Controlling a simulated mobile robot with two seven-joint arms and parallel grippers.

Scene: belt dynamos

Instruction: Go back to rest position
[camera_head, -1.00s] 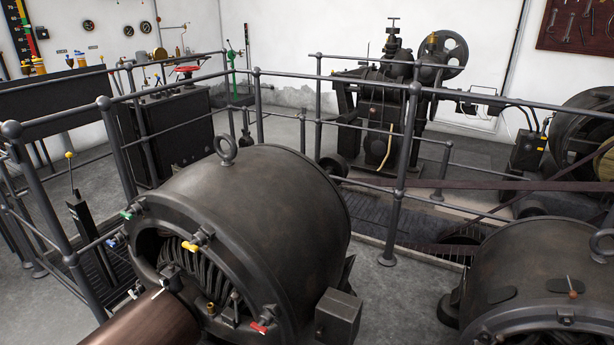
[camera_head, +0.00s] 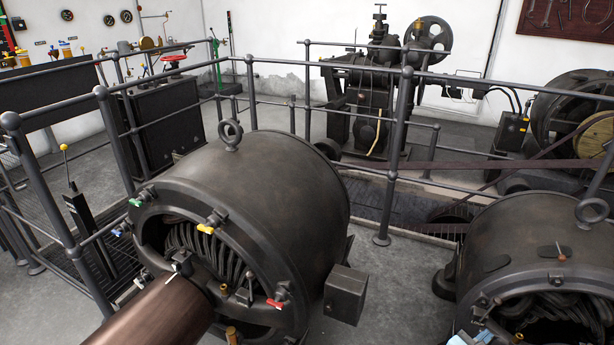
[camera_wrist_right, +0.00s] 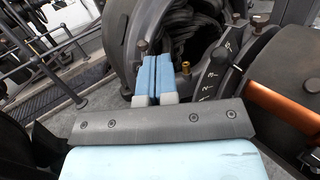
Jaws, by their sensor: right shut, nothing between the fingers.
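My right gripper (camera_wrist_right: 154,74) is shut and empty in the right wrist view, its two blue fingers side by side. Its fingers point toward the dark open end of a dynamo (camera_wrist_right: 185,35), with a numbered lever plate (camera_wrist_right: 212,75) to their right. I cannot tell whether they touch anything. In the head view only a light blue part of this gripper shows at the bottom edge, in front of the right dynamo (camera_head: 520,250). The large left dynamo (camera_head: 275,190) stands in the middle of the head view. My left gripper is not in view.
Grey railings (camera_head: 395,150) run behind and left of the dynamos. A yellow-knobbed lever (camera_head: 70,175) stands at the left. A copper-coloured shaft (camera_head: 155,315) sticks out of the left dynamo. Bare floor (camera_head: 395,290) lies between the dynamos.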

